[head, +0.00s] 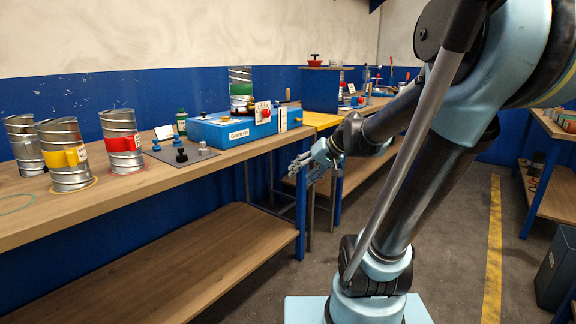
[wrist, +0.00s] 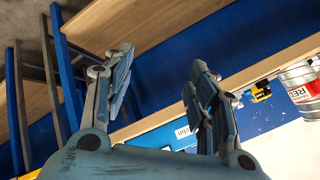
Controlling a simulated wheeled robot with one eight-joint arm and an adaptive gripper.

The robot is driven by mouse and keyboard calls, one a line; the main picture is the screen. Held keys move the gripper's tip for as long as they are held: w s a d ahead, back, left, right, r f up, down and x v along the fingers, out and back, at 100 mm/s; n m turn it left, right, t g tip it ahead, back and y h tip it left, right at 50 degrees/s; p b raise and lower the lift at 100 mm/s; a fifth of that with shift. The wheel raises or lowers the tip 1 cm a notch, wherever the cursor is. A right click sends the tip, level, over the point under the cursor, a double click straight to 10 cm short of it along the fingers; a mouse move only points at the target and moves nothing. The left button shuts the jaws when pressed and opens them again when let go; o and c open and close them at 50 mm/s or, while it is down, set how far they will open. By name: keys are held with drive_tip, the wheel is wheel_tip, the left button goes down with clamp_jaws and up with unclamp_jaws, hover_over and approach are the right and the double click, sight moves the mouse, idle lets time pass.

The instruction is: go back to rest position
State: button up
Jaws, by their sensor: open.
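My gripper (head: 312,165) is in front of the workbench's right end in the head view, off the bench top and apart from everything on it. In the wrist view its two fingers (wrist: 158,90) are spread wide with nothing between them. My arm runs from the right side of the head view down to the gripper and covers part of the background.
The wooden workbench (head: 100,195) fills the left. It holds a can with a yellow label (head: 64,157), a can with a red label (head: 122,142), several small knobs and a blue box (head: 222,133). A dark bin (head: 556,266) stands right. Floor beside the yellow line (head: 494,240) is clear.

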drive_tip(key=s+d+f+m+g+h, duration=0.1)
drive_tip(key=s+d+f+h, duration=0.2)
drive_tip(key=s+d+f, duration=0.3)
drive_tip(key=s+d+f+g+h, duration=0.1)
drive_tip(key=s+d+f+h, duration=0.3)
drive_tip(key=s, duration=0.8)
drive_tip(key=d+f, duration=0.2)
drive_tip(key=d, duration=0.1)
drive_tip(key=shift+s+d+f+m+g, duration=0.15)
drive_tip(key=shift+s+d+m+g, duration=0.1)
drive_tip(key=shift+d+m+g, duration=0.15)
